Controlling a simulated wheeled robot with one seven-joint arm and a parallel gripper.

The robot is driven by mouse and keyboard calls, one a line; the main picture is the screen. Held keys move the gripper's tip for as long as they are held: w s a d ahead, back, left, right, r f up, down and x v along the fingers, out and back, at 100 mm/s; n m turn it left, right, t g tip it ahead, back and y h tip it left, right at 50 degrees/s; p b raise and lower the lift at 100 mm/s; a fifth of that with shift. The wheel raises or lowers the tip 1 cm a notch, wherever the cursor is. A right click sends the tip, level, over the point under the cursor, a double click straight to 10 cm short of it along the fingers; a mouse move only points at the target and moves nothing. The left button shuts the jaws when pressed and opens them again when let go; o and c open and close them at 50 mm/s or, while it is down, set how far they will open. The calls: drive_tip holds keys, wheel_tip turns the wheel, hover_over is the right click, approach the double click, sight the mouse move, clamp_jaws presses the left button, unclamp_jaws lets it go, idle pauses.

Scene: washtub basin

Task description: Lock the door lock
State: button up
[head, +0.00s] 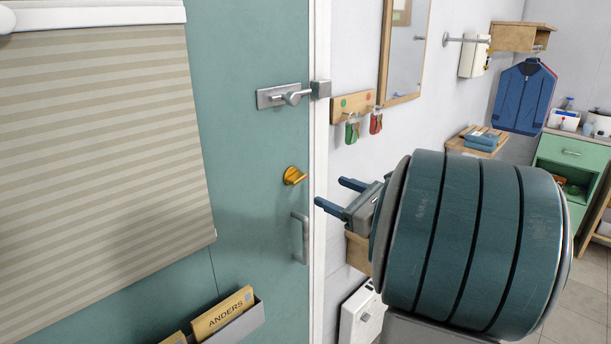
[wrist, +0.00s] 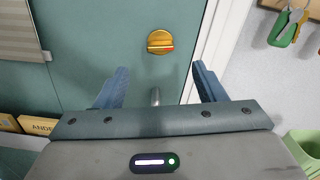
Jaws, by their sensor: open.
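The door lock is a round gold knob with a raised thumb-turn (head: 294,176) on the teal door (head: 245,150), near its right edge. In the wrist view the gold lock (wrist: 160,41) sits ahead of the fingertips, with its turn piece lying about horizontal and a red mark at its right side. My gripper (head: 328,191) is open and empty, to the right of the lock and slightly lower in the head view. In the wrist view my gripper (wrist: 160,72) has its two blue fingers spread apart, with the lock beyond them, untouched.
A metal slide latch (head: 290,96) is above the lock and a grey pull handle (head: 300,238) below it. A wooden key rack (head: 352,106) hangs on the wall right of the door. A striped blind (head: 100,150) and a letter holder (head: 235,322) are on the door.

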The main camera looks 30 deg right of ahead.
sight(296, 178)
drive_tip(key=p+x, duration=0.2)
drive_tip(key=x, duration=0.8)
drive_tip(key=shift+w+a+f, duration=0.1)
drive_tip(key=shift+w+a, duration=0.05)
drive_tip(key=shift+w, duration=0.2)
drive_tip(key=c, duration=1)
